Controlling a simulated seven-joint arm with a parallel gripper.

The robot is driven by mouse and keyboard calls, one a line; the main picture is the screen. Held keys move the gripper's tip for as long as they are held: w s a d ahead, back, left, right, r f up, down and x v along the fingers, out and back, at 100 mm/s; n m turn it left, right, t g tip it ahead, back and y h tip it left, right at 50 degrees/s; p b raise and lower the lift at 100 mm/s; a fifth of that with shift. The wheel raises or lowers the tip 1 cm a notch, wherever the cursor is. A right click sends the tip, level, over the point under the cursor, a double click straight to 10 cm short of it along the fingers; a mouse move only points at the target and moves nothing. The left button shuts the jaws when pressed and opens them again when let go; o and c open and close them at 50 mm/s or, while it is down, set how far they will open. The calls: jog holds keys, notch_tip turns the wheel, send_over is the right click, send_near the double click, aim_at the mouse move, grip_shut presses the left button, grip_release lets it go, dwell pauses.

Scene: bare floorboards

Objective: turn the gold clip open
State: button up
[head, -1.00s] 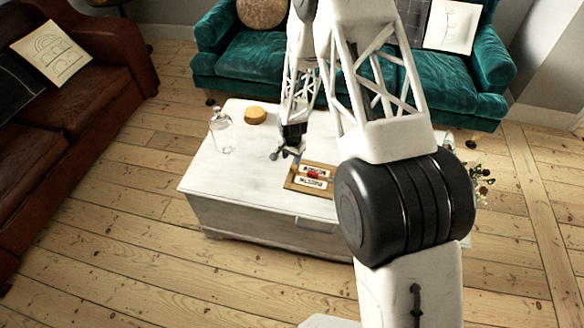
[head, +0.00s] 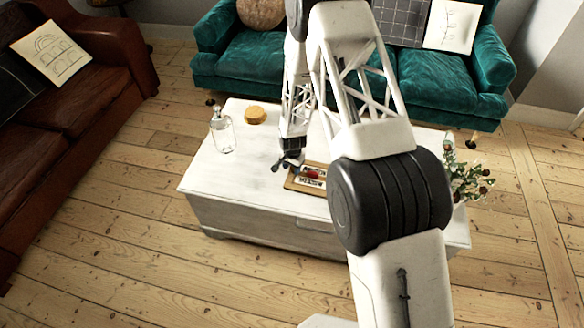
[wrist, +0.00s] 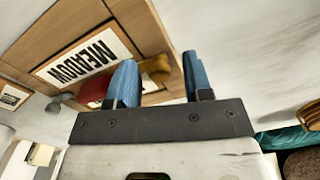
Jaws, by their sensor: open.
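The gold clip (wrist: 156,69) shows in the wrist view at the edge of a brown wooden board, beside a white card lettered MEADOW (wrist: 88,62). My gripper (wrist: 162,62) is open, and its two blue fingers appear on either side of the clip in the picture. I cannot tell whether a finger touches it. In the head view my gripper (head: 281,165) is just left of the wooden board (head: 291,184) on the white chest; I cannot make out the gold clip there.
A red clip (wrist: 92,93) and a grey knob (wrist: 62,99) sit near the gold clip. A glass bottle (head: 222,133) and a round tan object (head: 255,115) stand on the white chest (head: 215,180). A flowering plant (head: 466,178) is at its right end.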

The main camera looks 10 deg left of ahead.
grip_shut()
dwell(0.3)
jog(key=shift+n, duration=0.3)
jog(key=n, duration=0.8)
jog(key=shift+n, duration=0.3)
jog(key=n, duration=0.4)
jog(key=shift+n, duration=0.3)
jog(key=n, duration=0.4)
